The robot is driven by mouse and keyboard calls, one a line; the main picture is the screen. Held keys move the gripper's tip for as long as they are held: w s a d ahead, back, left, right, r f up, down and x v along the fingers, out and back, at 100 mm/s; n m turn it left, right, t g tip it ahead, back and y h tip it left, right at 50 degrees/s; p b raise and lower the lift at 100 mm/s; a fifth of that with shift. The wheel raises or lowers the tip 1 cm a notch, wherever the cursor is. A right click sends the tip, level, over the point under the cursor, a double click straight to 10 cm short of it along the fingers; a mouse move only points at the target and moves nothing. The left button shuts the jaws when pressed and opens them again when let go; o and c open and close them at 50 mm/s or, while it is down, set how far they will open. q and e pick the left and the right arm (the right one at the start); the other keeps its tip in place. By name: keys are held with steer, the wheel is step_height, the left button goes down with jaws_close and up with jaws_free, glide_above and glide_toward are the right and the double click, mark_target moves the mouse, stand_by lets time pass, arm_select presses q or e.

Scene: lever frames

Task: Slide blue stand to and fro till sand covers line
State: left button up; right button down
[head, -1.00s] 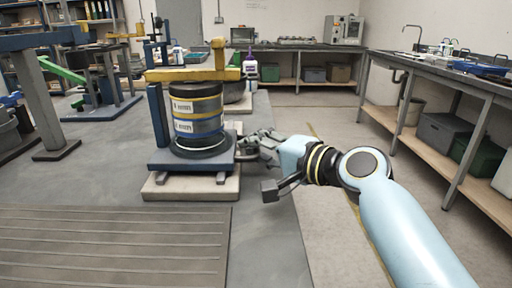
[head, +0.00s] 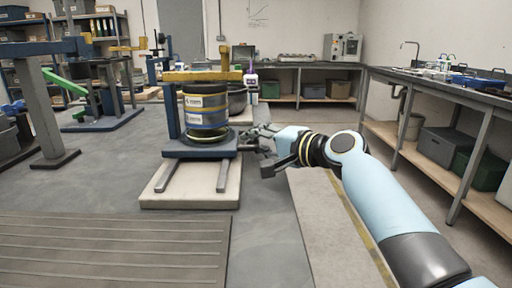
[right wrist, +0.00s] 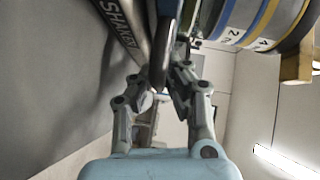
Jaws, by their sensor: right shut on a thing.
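The blue stand (head: 190,149) sits on two grey rails (head: 229,178) over a pale slab (head: 185,202), toward their far end. It carries a banded stack of cylinders (head: 206,108) under a yellow bar (head: 200,76); the stack also shows in the right wrist view (right wrist: 255,22). A dull yellow layer shows at the stack's foot; I cannot tell if it is sand, and I see no line. My right gripper (head: 254,142) is at the stand's right side. In the right wrist view its fingers (right wrist: 160,88) are shut on a dark handle (right wrist: 161,50), beside a bar marked "SHAKER" (right wrist: 120,25). My left gripper is out of view.
A ribbed grey mat (head: 110,250) lies at front left. A dark bowl (head: 237,98) and a purple-and-white bottle (head: 251,84) stand behind the stand. A workbench with a sink (head: 450,90) runs along the right. The near rails are clear.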

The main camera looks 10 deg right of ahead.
steer(key=shift+d+f, duration=0.1)
steer(key=c, duration=1.4)
jaws_free()
steer(key=shift+w+f, duration=0.1)
steer(key=shift+w, duration=0.15)
steer(key=shift+o, duration=0.2)
steer(key=shift+s, duration=0.1)
steer(key=shift+s+d, duration=0.1)
steer(key=v, duration=1.1)
steer(key=shift+s+r, duration=0.25)
steer(key=shift+s, duration=0.1)
steer(key=shift+d, duration=0.15)
